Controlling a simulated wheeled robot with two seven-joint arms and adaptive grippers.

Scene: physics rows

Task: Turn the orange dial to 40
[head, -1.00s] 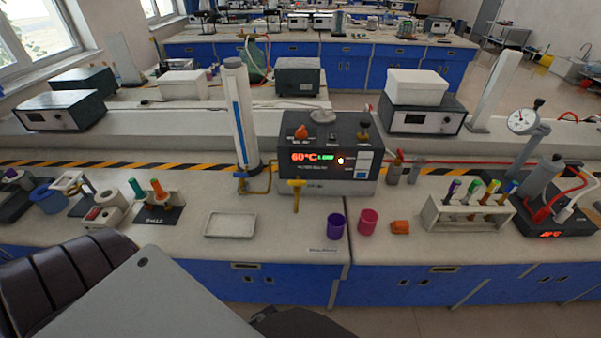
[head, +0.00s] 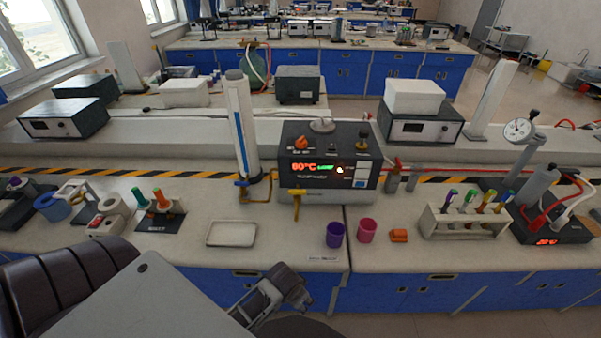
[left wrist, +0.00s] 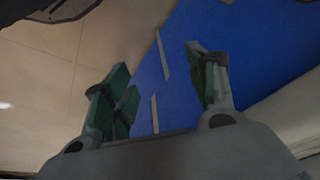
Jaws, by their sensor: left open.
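The orange dial (head: 302,142) sits on the sloped top face of a black-and-grey heating device (head: 325,187) on the front bench. The device's display (head: 312,167) glows and appears to read 60°C. My left gripper (head: 288,284) shows at the bottom middle in the head view, below the bench edge and well short of the dial. In the left wrist view its two green-padded fingers (left wrist: 168,92) are spread apart with nothing between them, facing a blue cabinet and floor. The dial is not in the left wrist view. My right gripper is not in view.
A yellow tap handle (head: 296,203) stands in front of the device, and a tall white cylinder (head: 242,125) is on its left. A white tray (head: 232,243), purple cup (head: 334,235), pink cup (head: 367,232) and orange block (head: 398,236) lie along the bench front.

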